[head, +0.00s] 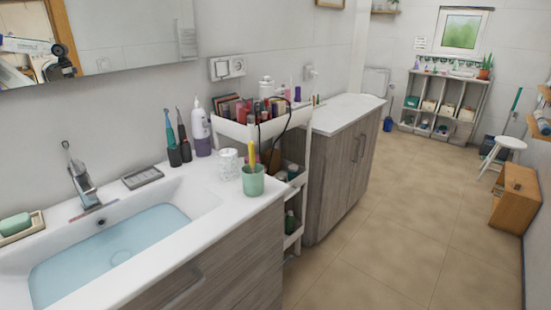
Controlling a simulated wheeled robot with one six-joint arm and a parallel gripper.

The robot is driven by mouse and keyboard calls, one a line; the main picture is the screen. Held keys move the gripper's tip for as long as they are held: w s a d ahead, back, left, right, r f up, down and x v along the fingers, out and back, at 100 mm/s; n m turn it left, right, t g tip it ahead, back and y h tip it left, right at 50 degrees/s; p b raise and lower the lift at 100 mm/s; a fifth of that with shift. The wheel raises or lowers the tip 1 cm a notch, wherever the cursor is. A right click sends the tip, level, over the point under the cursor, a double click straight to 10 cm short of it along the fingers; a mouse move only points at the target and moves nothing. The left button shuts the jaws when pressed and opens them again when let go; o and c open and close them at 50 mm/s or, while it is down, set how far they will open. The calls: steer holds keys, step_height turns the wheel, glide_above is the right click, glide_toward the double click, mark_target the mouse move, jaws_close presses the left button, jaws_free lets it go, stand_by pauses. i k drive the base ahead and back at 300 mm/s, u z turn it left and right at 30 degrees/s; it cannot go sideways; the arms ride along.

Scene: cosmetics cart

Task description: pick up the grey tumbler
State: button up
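A pale grey-white tumbler with a mottled surface (228,164) stands upright on the white washbasin counter (215,185), just behind and left of a green cup (253,182). It is the only greyish tumbler I can make out. The green cup holds a yellow item and a reddish one. My gripper does not show directly in the head view. The mirror at the upper left reflects a white and black machine part, but no clear fingers.
The basin (110,250) with bluish water and a tap (82,188) lies left. Two dark-based toothbrushes (179,145) and a purple-white bottle (201,130) stand behind the tumbler. A loaded white cart (235,130) stands beyond.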

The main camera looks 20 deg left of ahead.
mark_target(228, 164)
steer(key=z, duration=0.1)
steer(key=i, duration=0.6)
steer(key=u, duration=0.75)
steer(key=i, duration=0.35)
steer(key=u, duration=0.45)
